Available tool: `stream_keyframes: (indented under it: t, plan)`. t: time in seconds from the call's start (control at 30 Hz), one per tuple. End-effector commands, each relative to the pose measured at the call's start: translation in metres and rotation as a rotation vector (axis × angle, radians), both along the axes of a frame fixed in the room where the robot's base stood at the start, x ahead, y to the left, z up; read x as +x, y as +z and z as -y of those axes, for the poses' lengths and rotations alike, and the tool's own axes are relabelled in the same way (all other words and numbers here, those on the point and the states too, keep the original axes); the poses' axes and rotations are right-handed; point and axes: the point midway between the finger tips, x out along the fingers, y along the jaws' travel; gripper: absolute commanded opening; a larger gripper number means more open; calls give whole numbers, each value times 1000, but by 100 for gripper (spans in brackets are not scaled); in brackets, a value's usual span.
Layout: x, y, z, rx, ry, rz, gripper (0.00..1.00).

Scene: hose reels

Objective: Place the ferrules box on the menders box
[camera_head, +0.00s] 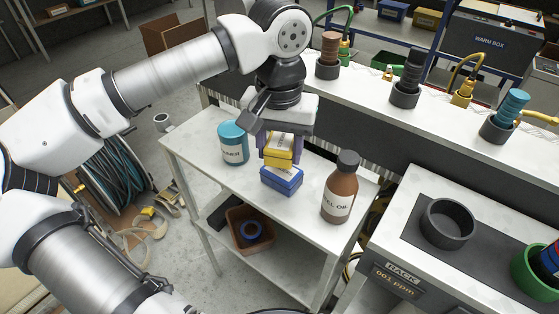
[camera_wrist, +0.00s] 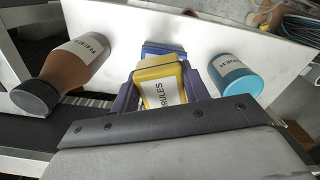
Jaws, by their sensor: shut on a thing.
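The yellow ferrules box (camera_head: 279,155) is between the fingers of my gripper (camera_head: 279,148), which is shut on it. Its white FERRULES label shows in the wrist view (camera_wrist: 161,88). A blue box (camera_head: 281,182), likely the menders box, lies on the small white table directly below the yellow box. In the wrist view the blue box (camera_wrist: 162,48) shows just beyond the yellow one, and its lettering cannot be read. The yellow box covers part of the blue box's top. I cannot tell whether the two boxes touch.
A teal jar (camera_head: 232,143) stands left of the boxes and a brown bottle (camera_head: 340,188) stands right. The white table (camera_head: 200,160) has a lower shelf with a brown bin (camera_head: 249,230). A long bench (camera_head: 430,115) with reels runs behind.

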Motion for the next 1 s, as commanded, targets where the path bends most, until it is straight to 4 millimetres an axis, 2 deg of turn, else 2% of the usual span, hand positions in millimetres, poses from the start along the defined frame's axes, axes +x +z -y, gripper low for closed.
stream_keyframes:
  t: [0.27, 0.67, 0.7, 0.83, 1.0]
  plan:
    - [0, -37, 0, -1, 0, -1, 18]
    - [0, -44, 0, -1, 0, 0, 18]
    - [0, -43, 0, 0, 0, 0, 49]
    - [0, -42, 0, 0, 0, -1, 66]
    - [0, -42, 0, 0, 0, -1, 67]
